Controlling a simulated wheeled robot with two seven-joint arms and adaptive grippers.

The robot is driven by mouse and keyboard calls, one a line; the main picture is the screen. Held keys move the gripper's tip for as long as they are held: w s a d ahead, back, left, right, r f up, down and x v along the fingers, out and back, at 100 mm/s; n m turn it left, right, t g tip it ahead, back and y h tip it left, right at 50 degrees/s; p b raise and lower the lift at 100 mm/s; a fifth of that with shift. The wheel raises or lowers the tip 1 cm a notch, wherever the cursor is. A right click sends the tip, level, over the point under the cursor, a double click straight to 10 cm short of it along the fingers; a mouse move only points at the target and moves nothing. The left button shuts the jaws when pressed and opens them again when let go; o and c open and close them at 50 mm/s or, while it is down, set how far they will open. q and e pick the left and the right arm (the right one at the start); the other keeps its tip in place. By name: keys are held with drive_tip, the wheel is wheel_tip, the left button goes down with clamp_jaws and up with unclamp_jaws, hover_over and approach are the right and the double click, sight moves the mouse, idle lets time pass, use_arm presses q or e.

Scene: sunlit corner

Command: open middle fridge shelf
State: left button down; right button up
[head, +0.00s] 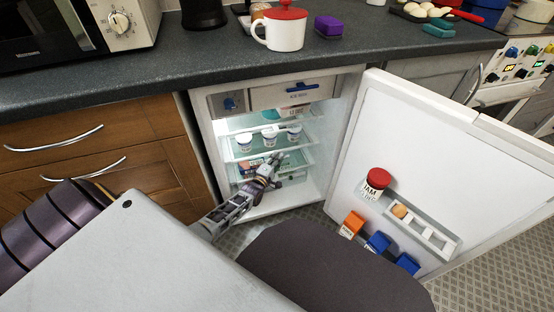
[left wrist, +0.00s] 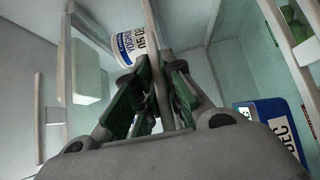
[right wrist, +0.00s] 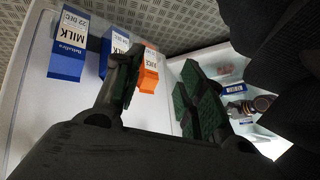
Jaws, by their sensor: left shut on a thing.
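The fridge (head: 207,140) stands open under the counter, its door (head: 440,125) swung out to the right. Inside, the middle shelf (head: 262,150) is a pale glass shelf with white yoghurt pots (head: 269,132) on it. My left gripper (head: 272,165) reaches into the fridge at the shelf's front. In the left wrist view its fingers (left wrist: 157,85) are closed around a thin upright-looking edge, seemingly the shelf's, with a yoghurt pot (left wrist: 127,38) just behind. My right gripper (right wrist: 160,85) is open and empty near the inside of the door; it is hidden in the head view.
The door racks hold a red-lidded jam jar (head: 376,183), an orange carton (head: 351,224) and blue milk cartons (head: 378,242). Packages lie on a lower level in the fridge. A drawer cabinet (head: 90,150) stands left. A red-lidded mug (head: 284,30) is on the counter.

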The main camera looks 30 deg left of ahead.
use_arm(q)
drive_tip(key=s+d+p, duration=0.8)
drive_tip(key=s+d, duration=1)
drive_tip(key=d, duration=0.3)
drive_tip(key=shift+p, duration=0.3)
use_arm(e)
drive_tip(key=s+d+r+g+h, duration=0.1)
drive_tip(key=d+r, duration=0.1)
drive_tip(key=r, duration=0.5)
drive_tip(key=s+d+r+n+g+h, duration=0.1)
drive_tip(key=s+d+r, duration=0.1)
drive_tip(key=r, duration=0.6)
drive_tip(key=shift+d+r+g, duration=0.25)
drive_tip(key=shift+d+g, duration=0.15)
drive_tip(key=shift+d, duration=0.35)
use_arm(q)
drive_tip(key=shift+f, duration=0.15)
drive_tip(key=c, duration=1.5)
unclamp_jaws()
use_arm(e)
drive_tip(key=shift+s, duration=0.1)
use_arm(q)
drive_tip(key=shift+w+a+r, duration=0.1)
drive_tip(key=shift+r, duration=0.3)
